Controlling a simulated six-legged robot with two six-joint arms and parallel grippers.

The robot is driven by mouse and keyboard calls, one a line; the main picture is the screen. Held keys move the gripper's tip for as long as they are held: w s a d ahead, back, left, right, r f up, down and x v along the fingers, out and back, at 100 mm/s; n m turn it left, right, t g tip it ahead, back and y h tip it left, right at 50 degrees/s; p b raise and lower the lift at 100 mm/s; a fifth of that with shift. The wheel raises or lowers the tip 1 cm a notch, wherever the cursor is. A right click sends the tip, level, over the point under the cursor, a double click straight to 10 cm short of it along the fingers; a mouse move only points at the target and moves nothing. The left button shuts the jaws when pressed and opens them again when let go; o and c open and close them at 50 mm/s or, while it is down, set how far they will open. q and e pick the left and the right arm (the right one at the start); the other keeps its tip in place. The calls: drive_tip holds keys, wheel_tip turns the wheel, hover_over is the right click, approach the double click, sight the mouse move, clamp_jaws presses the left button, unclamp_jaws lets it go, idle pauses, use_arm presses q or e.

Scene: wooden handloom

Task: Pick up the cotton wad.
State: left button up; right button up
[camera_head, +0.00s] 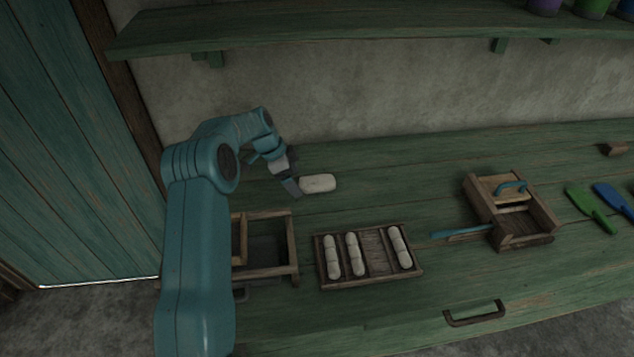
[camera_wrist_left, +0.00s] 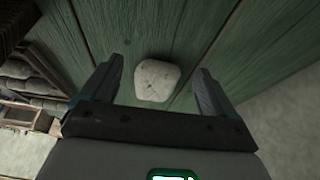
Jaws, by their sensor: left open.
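The cotton wad (camera_head: 318,183) is a small whitish rounded block lying on the green wooden bench, towards the wall. My left gripper (camera_head: 291,184) is just to the left of it in the head view, pointing down. In the left wrist view the wad (camera_wrist_left: 157,80) shows between the two open fingers of my left gripper (camera_wrist_left: 157,88), with a gap on each side. The fingers do not visibly touch it. My right gripper is in neither view.
A wooden tray (camera_head: 372,283) with several whitish rolls lies in front, beside an open wooden frame (camera_head: 292,247). A wooden box with a blue handle (camera_head: 512,187) stands to the right. A shelf (camera_head: 350,35) overhangs the back. The bench right of the wad is clear.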

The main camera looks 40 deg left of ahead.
use_arm(q)
drive_tip(key=shift+x, duration=1.05)
drive_tip(key=c, duration=1.1)
